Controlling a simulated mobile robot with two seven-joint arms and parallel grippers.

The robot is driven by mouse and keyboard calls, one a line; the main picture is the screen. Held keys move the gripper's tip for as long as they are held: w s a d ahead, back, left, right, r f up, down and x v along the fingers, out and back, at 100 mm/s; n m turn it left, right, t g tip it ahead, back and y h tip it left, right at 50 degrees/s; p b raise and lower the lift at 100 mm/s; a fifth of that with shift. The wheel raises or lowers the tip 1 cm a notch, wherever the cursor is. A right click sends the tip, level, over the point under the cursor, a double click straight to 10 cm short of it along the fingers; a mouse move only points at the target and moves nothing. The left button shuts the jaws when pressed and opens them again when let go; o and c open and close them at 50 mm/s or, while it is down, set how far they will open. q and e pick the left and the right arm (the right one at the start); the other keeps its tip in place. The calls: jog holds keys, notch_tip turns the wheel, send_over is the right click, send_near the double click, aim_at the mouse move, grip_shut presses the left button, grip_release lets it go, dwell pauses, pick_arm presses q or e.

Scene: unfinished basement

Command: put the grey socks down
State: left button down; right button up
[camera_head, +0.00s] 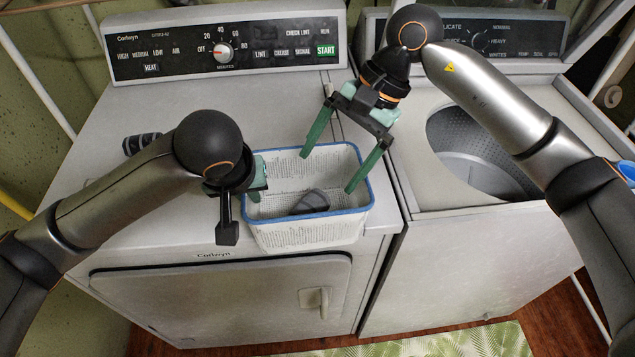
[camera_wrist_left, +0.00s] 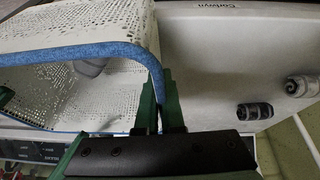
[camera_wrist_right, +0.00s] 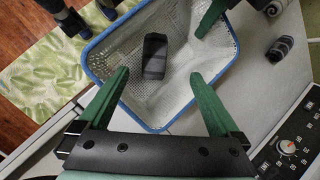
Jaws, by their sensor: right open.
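A dark grey sock bundle (camera_head: 311,202) lies on the floor of the white mesh basket with the blue rim (camera_head: 305,232); it also shows in the right wrist view (camera_wrist_right: 155,57). My right gripper (camera_head: 328,172) is open above the basket, fingers pointing down. In the right wrist view the bundle appears between and beyond its empty fingertips (camera_wrist_right: 158,73). My left gripper (camera_head: 258,178) is at the basket's left wall. In the left wrist view its fingers (camera_wrist_left: 160,105) are close together with the rim between them.
The basket stands near the dryer top's (camera_head: 205,228) front right corner. Two rolled striped socks (camera_wrist_left: 255,111) (camera_wrist_left: 301,85) lie on the dryer, left of the basket in the head view. The open washer drum (camera_head: 480,155) is at the right. Control panels (camera_head: 225,50) rise behind.

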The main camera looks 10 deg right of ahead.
jog(key=v, duration=0.4)
jog(key=shift+f, duration=0.1)
dwell(0.6)
pick_arm(q)
jog(key=c, duration=1)
grip_release()
jog(key=shift+o, duration=0.2)
jog(key=v, duration=1.2)
pick_arm(e)
jog(key=shift+s, duration=0.1)
